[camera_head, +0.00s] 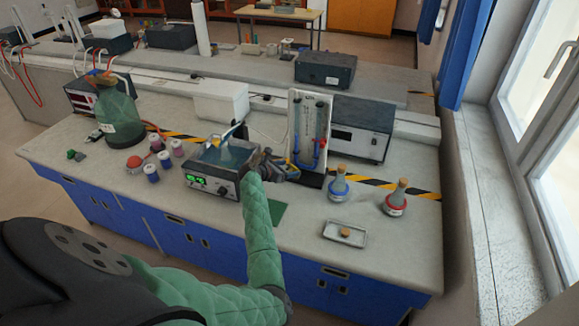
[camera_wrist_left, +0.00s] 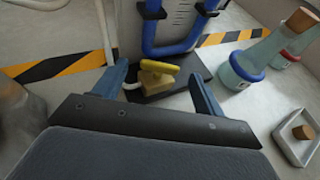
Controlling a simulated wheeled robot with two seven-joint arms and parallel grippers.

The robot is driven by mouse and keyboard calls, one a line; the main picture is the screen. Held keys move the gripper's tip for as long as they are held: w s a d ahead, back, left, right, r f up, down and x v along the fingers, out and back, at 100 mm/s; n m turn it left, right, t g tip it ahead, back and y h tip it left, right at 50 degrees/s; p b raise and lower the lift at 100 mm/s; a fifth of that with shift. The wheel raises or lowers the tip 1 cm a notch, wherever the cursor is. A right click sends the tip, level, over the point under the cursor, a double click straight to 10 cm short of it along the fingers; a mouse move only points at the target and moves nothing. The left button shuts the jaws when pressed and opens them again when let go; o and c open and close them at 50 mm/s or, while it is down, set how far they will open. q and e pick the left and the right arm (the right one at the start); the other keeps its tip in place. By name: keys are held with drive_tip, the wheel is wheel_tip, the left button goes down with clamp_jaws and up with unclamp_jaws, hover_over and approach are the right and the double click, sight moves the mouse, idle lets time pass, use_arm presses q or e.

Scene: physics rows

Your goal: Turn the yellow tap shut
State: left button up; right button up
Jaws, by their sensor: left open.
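The yellow tap (camera_wrist_left: 158,72) shows in the left wrist view as a flat handle on a small tan body. It sits low in front of a white panel with blue tubing (camera_wrist_left: 172,46). My left gripper (camera_wrist_left: 160,80) is open, with one blue finger on each side of the tap in that view. I cannot tell whether either finger touches it. In the head view my left gripper (camera_head: 284,168) is at the foot of the panel stand (camera_head: 308,122) and largely hides the tap. My right gripper is not in view.
A blue-ringed flask (camera_head: 338,187) and a red-ringed flask (camera_head: 396,200) stand right of the stand. A small tray (camera_head: 345,234) lies in front of them. A box with a green display (camera_head: 209,180) is left of my gripper. The front right bench top is mostly clear.

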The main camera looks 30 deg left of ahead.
use_arm(q)
drive_tip(key=shift+w+d+f, duration=0.2)
drive_tip(key=shift+w+f, duration=0.1)
drive_tip(key=shift+w, duration=0.3)
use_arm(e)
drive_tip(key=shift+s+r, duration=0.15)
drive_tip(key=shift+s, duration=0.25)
use_arm(q)
drive_tip(key=shift+c, duration=0.4)
drive_tip(key=c, duration=0.9)
drive_tip(key=shift+a+m+g+h, duration=0.15)
drive_tip(key=shift+m+g+h, duration=0.15)
drive_tip(key=shift+m+h, duration=0.2)
drive_tip(key=shift+w+h, duration=0.1)
drive_tip(key=shift+h, duration=0.3)
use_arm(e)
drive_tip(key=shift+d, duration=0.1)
use_arm(q)
drive_tip(key=o, duration=1)
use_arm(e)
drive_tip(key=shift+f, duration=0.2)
